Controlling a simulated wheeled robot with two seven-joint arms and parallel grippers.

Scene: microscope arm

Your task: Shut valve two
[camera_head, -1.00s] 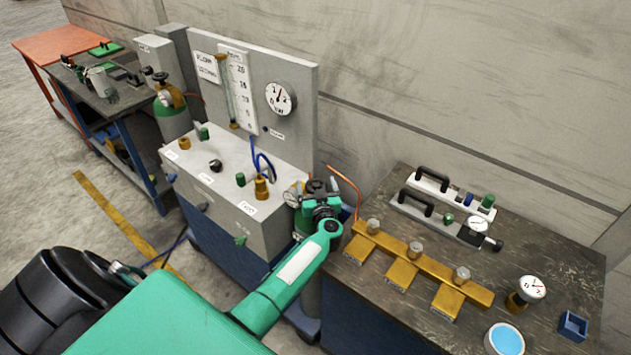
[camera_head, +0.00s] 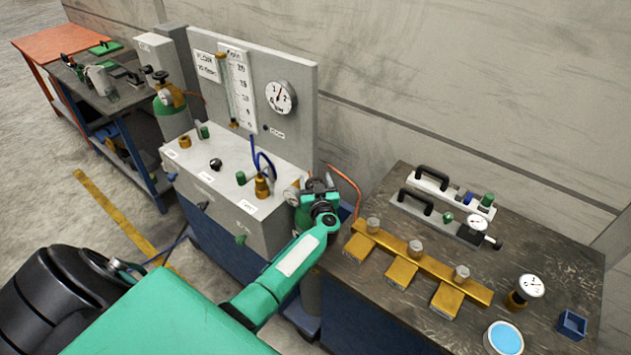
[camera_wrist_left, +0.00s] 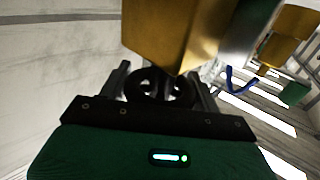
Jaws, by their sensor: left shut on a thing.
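My left gripper (camera_head: 319,194) reaches to a gas cylinder (camera_head: 303,219) with a green shoulder at the right side of the grey panel box. The gripper is shut on a dark round handwheel (camera_wrist_left: 155,86) at the cylinder's top; the wheel shows between the two fingers in the left wrist view. A brass body (camera_wrist_left: 175,35) hangs close above the fingers there. The gripper and my arm hide most of the cylinder and its valve in the head view. I see no readable label saying which valve is number two. My right gripper is out of view.
The grey panel box (camera_head: 225,185) has knobs, a flow tube and a dial gauge (camera_head: 281,97). A second cylinder (camera_head: 169,110) stands at its left. The dark bench (camera_head: 540,245) at the right holds a brass manifold (camera_head: 420,262). A copper tube (camera_head: 345,176) bends close beside my gripper.

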